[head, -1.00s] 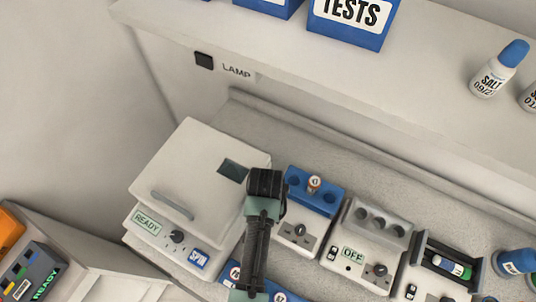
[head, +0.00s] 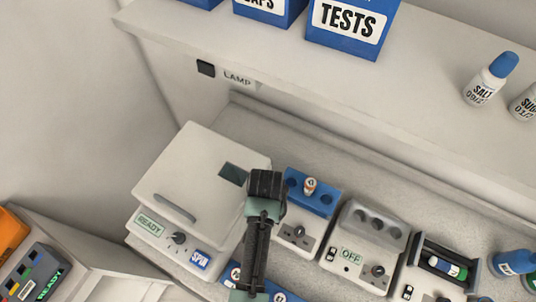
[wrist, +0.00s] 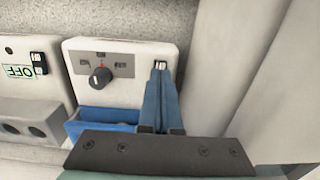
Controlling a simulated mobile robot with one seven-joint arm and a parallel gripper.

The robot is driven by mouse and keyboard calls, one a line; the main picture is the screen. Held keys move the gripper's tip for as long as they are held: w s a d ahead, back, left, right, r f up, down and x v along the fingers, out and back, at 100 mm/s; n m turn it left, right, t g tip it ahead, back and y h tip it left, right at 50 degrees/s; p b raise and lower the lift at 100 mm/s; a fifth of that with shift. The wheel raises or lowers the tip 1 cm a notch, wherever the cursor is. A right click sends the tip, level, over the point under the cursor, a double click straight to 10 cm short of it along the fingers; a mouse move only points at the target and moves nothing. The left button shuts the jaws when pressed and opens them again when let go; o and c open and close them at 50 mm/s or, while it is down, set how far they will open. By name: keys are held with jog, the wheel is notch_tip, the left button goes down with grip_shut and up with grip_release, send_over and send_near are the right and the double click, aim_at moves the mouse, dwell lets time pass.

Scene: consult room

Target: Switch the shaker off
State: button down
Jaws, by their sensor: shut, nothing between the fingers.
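No label reading "shaker" can be made out. The white device with a blue three-hole block (head: 323,203) stands right of my arm, with a small vial (head: 310,186) in the block. In the wrist view this device (wrist: 122,58) shows a dark knob (wrist: 101,77) and a small rocker switch (wrist: 160,65) with some red. My gripper (wrist: 160,72) is shut and empty, its blue fingertips right at that switch and partly covering it. Whether they touch it I cannot tell. In the head view my arm hides the switch and fingertips.
A white lidded machine marked SPIN (head: 205,180) stands to the left. A grey-block device (head: 365,240) showing OFF is to the right, then a device with a tube in its cradle (head: 440,265). A shelf (head: 420,85) with boxes and bottles is behind.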

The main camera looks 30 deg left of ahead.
jog(key=shift+r+p, duration=2.3)
jog(key=shift+r, duration=0.25)
